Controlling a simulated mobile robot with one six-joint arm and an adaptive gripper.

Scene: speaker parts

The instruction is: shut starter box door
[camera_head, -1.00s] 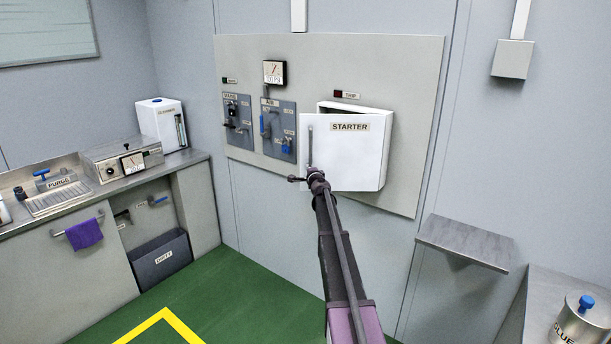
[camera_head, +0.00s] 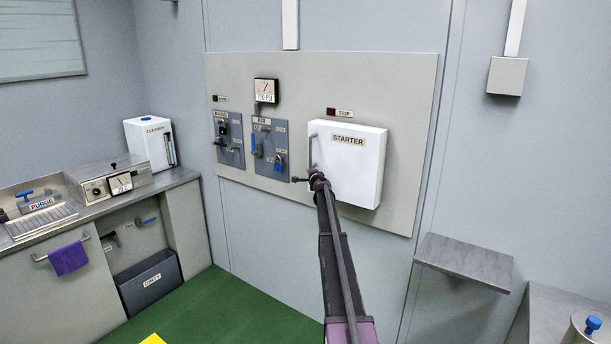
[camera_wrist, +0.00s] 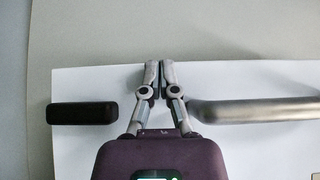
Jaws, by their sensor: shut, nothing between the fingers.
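The white starter box (camera_head: 379,178) is on the grey wall panel, with its labelled door (camera_head: 348,172) across the front. The door looks flush with the box; I see no clear gap. A grey bar handle (camera_head: 311,150) stands upright near the door's left edge, and it shows at right in the wrist view (camera_wrist: 260,110). My gripper (camera_wrist: 160,68) is shut and empty, its fingertips over the white door near the edge, beside the handle. In the head view my gripper is at the door's lower left; whether it touches the door I cannot tell.
Left of the box, the panel holds two dark switch plates, including the nearer one (camera_head: 270,148), and a gauge (camera_head: 266,92). A grey shelf (camera_head: 464,262) juts out at lower right. A counter (camera_head: 150,195) runs along the left.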

